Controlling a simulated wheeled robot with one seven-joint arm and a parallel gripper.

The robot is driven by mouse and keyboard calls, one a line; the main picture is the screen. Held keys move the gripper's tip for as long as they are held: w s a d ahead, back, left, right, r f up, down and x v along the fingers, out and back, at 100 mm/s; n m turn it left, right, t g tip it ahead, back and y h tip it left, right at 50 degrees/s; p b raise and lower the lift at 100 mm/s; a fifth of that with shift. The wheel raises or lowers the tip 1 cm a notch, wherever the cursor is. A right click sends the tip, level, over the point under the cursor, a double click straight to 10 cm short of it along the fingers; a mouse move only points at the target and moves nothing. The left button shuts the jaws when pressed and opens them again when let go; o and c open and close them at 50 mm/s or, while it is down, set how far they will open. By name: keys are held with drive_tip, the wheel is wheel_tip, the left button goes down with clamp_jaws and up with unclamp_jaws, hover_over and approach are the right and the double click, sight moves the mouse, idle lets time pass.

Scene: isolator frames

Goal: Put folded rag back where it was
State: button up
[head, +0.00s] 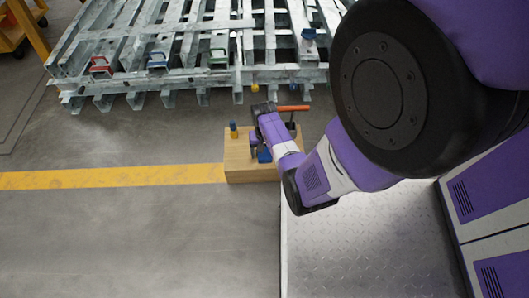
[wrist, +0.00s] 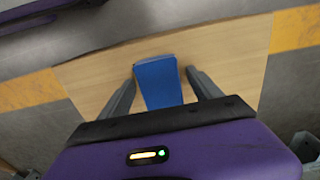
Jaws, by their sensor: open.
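The folded rag (wrist: 158,82) is blue and lies flat on a light wooden surface in the wrist view. A bit of blue at the wooden box (head: 237,166) in the head view (head: 264,156) appears to be the same rag, mostly hidden by my arm. My gripper (wrist: 163,72) is open, with one finger on each side of the rag. I cannot tell whether the fingers touch it. In the head view my gripper (head: 258,146) is over the box top.
An orange-handled tool (head: 292,108) is behind my arm. Galvanised steel frames (head: 180,40) hold red, blue and green pieces at the back. A yellow floor stripe (head: 110,177) runs left; the floor there is clear.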

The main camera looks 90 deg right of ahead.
wheel_tip(320, 180, up, 12)
drive_tip(key=p, duration=0.6)
drive_tip(key=w+a+r+n+t+h, duration=0.2)
drive_tip(key=w+a+n+t, duration=0.15)
drive_tip(key=a, duration=0.65)
drive_tip(key=w+a+r+n+t+h, duration=0.25)
drive_tip(key=a+n, duration=0.25)
drive_tip(key=a, duration=0.5)
drive_tip(key=s+a+r+n+t+y, duration=0.1)
drive_tip(key=a+r, duration=0.4)
drive_tip(key=r, duration=0.5)
drive_tip(key=s+a+r+n+t+y, duration=0.1)
drive_tip(key=a+r+n+t, duration=0.3)
drive_tip(key=r, duration=0.6)
drive_tip(key=s+a+r+n+t+y, duration=0.1)
drive_tip(key=a+r+n+t+y, duration=0.1)
drive_tip(key=a+r, duration=0.6)
wheel_tip(320, 180, up, 2)
drive_tip(key=shift+s+n+t, duration=0.25)
drive_tip(key=shift+n+t, duration=0.5)
drive_tip(key=shift+t, duration=0.25)
drive_tip(key=shift+a+y, duration=0.1)
drive_tip(key=shift+y, duration=0.15)
wheel_tip(320, 180, up, 27)
drive_tip(key=p, duration=2.7)
drive_tip(key=shift+r+p, duration=0.2)
drive_tip(key=shift+p, duration=0.2)
